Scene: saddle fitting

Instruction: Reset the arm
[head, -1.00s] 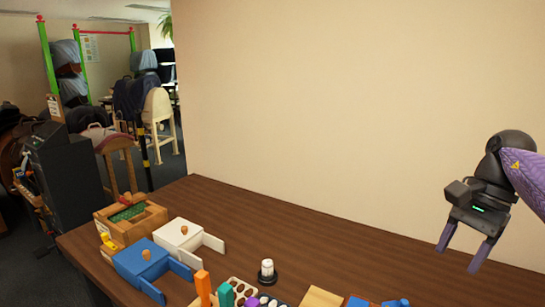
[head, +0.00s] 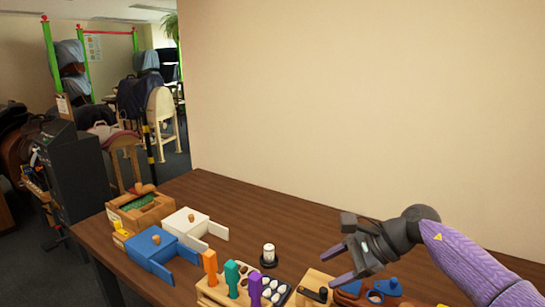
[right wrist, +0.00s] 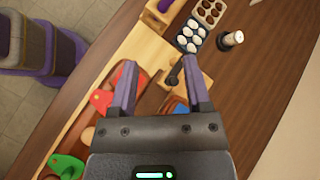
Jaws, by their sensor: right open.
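My right arm, in a purple sleeve, comes in from the right in the head view. Its right gripper (head: 346,269) is open and empty, with its fingers pointing left and down above the table's front part. In the right wrist view the two purple fingers of the right gripper (right wrist: 158,80) stand apart, with nothing between them but the view of wooden fixtures below. A wooden block with a dark lever (right wrist: 200,78) lies under and beside one fingertip; I cannot tell the height between them. My left gripper is not in view.
The wooden table (head: 215,190) holds a blue box (head: 152,252), a white box (head: 188,228), a wooden box (head: 140,210), a block with coloured pegs (head: 231,278) and a white-topped cylinder (head: 268,254). The back middle of the table is clear before the wall (head: 350,100).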

